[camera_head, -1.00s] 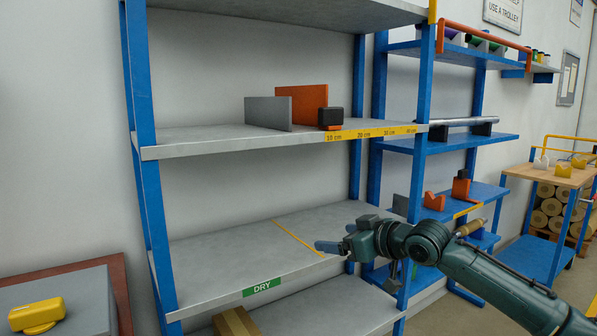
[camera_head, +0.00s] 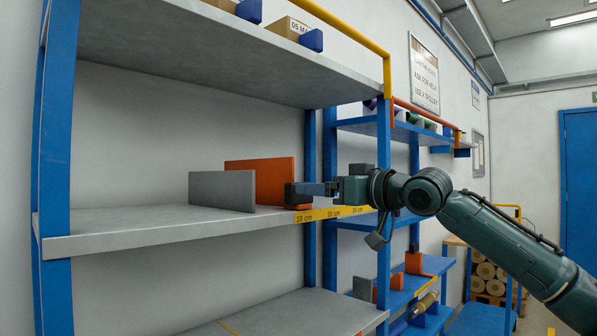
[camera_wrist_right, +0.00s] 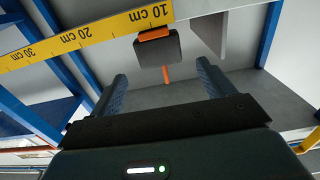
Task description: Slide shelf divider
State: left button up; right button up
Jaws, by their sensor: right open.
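The orange divider (camera_head: 275,179) stands upright on the middle grey shelf, behind a grey upright plate (camera_head: 222,191). A dark block-shaped handle (camera_head: 291,195) is at the divider's front end, close to the shelf's front edge. My right gripper (camera_head: 308,190) is at shelf height, its fingers pointing left at the handle and partly overlapping it in the head view. In the right wrist view, my right gripper (camera_wrist_right: 162,70) is open and empty. The dark handle (camera_wrist_right: 157,48) lies just beyond the gap between its fingertips. My left gripper is not in view.
A yellow centimetre scale (camera_head: 330,213) runs along the shelf's front edge and also shows in the right wrist view (camera_wrist_right: 85,37). A blue post (camera_head: 384,150) stands near my right forearm. The shelf left of the grey plate is bare. Another shelf (camera_head: 230,50) hangs above.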

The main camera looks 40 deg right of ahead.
aim_at(304, 204)
jog(key=w+p, duration=0.2)
jog(key=w, duration=0.1)
jog(key=w+p, duration=0.2)
jog(key=p, duration=0.1)
jog(key=shift+w+a+r, duration=0.2)
jog(key=shift+w, duration=0.2)
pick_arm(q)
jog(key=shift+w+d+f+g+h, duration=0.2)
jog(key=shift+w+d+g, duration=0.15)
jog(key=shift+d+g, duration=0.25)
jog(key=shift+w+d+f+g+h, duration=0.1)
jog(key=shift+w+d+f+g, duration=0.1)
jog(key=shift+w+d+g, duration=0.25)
pick_arm(e)
jog(key=shift+w+a+f, duration=0.1)
jog(key=shift+w+f, duration=0.1)
jog(key=shift+w, duration=0.45)
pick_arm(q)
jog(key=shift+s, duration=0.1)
